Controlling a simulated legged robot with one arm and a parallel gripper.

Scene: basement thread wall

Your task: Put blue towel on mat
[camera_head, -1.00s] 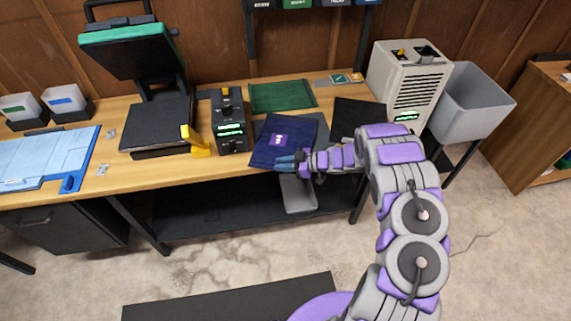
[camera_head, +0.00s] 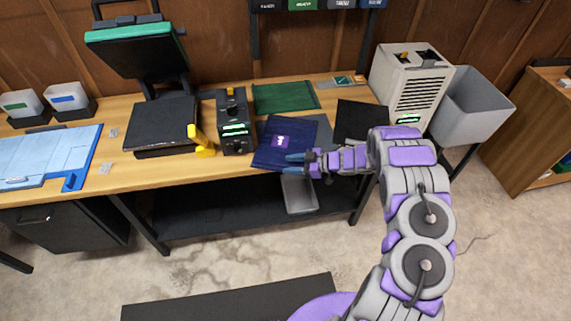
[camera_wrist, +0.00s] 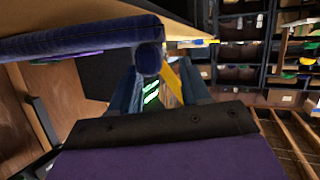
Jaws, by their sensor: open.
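The dark blue towel (camera_head: 277,151), folded flat with a purple patch, lies at the table's front edge in the head view. It overlaps a dark slate sheet (camera_head: 325,131) that shows along its right side and may be the mat. My gripper (camera_head: 290,164) is open at the towel's front right corner, its blue fingers pointing left. In the wrist view the towel's thick edge (camera_wrist: 70,42) runs across the upper left. A rounded fold end (camera_wrist: 148,59) appears between or just ahead of my open fingers (camera_wrist: 158,88); contact cannot be told.
A green cloth (camera_head: 284,97) lies behind the towel. A black box with green displays (camera_head: 235,125) stands left of it, by a heat press (camera_head: 163,125). A black sheet (camera_head: 360,120) and a beige machine (camera_head: 407,84) are right.

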